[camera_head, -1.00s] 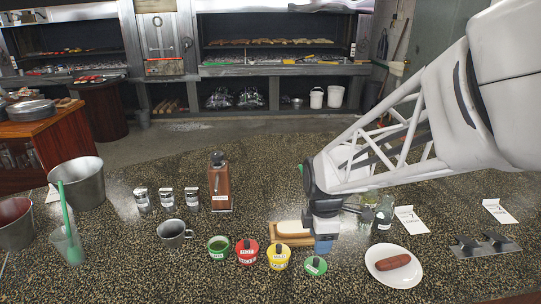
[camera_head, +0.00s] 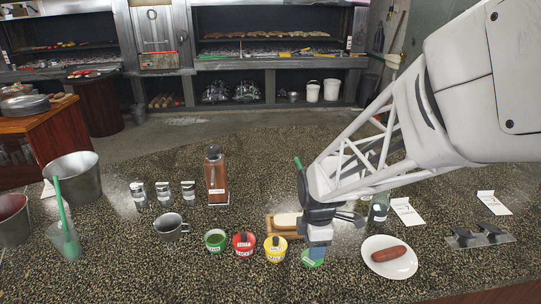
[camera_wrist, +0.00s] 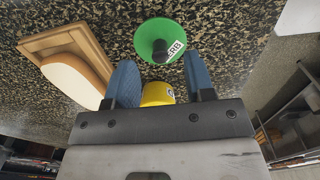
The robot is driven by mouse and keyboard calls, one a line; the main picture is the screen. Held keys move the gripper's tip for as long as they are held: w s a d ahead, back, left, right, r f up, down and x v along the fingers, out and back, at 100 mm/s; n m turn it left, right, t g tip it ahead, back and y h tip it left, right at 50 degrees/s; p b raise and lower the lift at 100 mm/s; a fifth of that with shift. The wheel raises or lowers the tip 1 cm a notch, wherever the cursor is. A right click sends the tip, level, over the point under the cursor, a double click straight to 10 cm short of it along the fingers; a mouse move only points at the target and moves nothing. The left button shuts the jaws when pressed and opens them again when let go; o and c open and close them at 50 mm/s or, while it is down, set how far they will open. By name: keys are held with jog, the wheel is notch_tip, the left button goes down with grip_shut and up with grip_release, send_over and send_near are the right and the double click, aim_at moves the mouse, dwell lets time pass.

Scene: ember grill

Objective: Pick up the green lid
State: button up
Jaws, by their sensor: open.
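The green lid (camera_head: 309,263) lies flat on the speckled counter, left of the white plate. In the head view my gripper (camera_head: 317,249) is just above and behind it, covering part of it. In the wrist view the lid (camera_wrist: 151,32) is a green disc with a dark knob (camera_wrist: 160,48) and a white label whose visible letters read "ERB". My gripper's two blue fingers (camera_wrist: 160,68) are apart, with nothing held between them. The lid lies just beyond the fingertips in that view.
A yellow-topped cup (camera_head: 275,250), a red one (camera_head: 243,245) and an open green one (camera_head: 215,241) stand left of the lid. A wooden board with a pale block (camera_head: 286,221) lies close behind. A plate (camera_head: 376,272) with a sausage is at right.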

jog(key=shift+f, duration=1.5)
jog(key=shift+c, duration=0.5)
grip_shut()
jog(key=shift+r, duration=0.15)
jog(key=shift+r, duration=0.85)
jog(key=shift+s+r, duration=0.2)
jog(key=shift+r, duration=0.7)
jog(key=s+r, duration=0.1)
jog(key=s, duration=1.4)
jog(key=shift+s+d+r, duration=0.15)
jog(key=shift+s+d, duration=0.15)
jog(key=shift+d, duration=0.05)
